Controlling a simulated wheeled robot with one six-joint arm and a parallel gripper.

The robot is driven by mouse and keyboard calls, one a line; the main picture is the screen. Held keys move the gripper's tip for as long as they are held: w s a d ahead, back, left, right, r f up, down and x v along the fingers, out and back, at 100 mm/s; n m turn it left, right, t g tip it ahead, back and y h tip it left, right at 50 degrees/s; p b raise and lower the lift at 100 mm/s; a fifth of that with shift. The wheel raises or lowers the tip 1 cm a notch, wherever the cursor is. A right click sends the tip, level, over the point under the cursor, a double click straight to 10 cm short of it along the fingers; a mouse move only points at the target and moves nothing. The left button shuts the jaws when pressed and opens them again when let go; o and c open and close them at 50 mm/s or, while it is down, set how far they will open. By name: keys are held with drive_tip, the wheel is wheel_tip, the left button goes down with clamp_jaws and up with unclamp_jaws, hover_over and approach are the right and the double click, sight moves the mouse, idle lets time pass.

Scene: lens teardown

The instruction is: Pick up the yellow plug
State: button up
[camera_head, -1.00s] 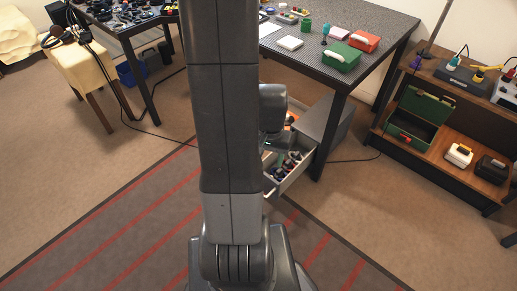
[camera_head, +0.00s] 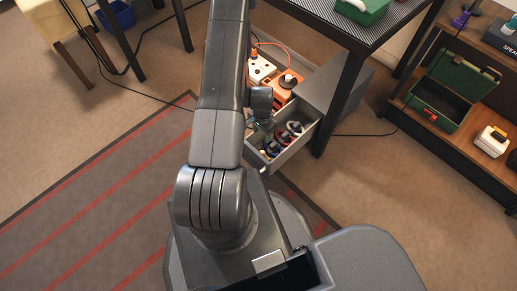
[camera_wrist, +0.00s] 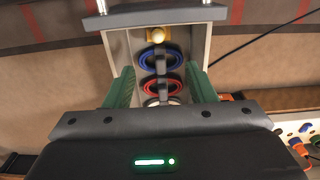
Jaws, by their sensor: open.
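A small yellow piece, which looks like the yellow plug (camera_wrist: 156,37), lies near the end wall of an open drawer (camera_wrist: 117,44) at the top of the wrist view. My gripper (camera_wrist: 161,72) is open over the drawer, its two green fingers apart and empty. The yellow piece is beyond the fingertips, roughly in line with the gap between them. Below it are a blue ring-shaped coil (camera_wrist: 160,59) and a red one (camera_wrist: 162,86), between the fingers in the picture. In the head view the drawer (camera_head: 297,150) shows, but my arm hides most of the gripper.
A pale coil (camera_wrist: 160,101) is partly hidden by my gripper's body. A drawer or shelf section behind holds orange and white devices (camera_head: 284,88). A table leg (camera_head: 337,100) stands right of the drawer. A shelf with an open green toolbox (camera_head: 440,95) is at right.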

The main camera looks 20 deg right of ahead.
drive_tip(key=b, duration=0.2)
hover_over(262, 152)
drive_tip(key=f, duration=0.9)
drive_tip(key=shift+w+f, duration=0.3)
drive_tip(key=shift+s+d+f+b, duration=0.1)
drive_tip(key=shift+f+b, duration=0.2)
drive_tip(key=shift+f, duration=0.6)
drive_tip(key=shift+s+a+f+b, duration=0.1)
drive_tip(key=shift+f+b, duration=0.15)
drive_tip(key=shift+f, duration=0.6)
drive_tip(key=shift+s+d+f+b, duration=0.1)
drive_tip(key=shift+f+b, duration=0.2)
drive_tip(key=shift+f, duration=0.6)
clamp_jaws()
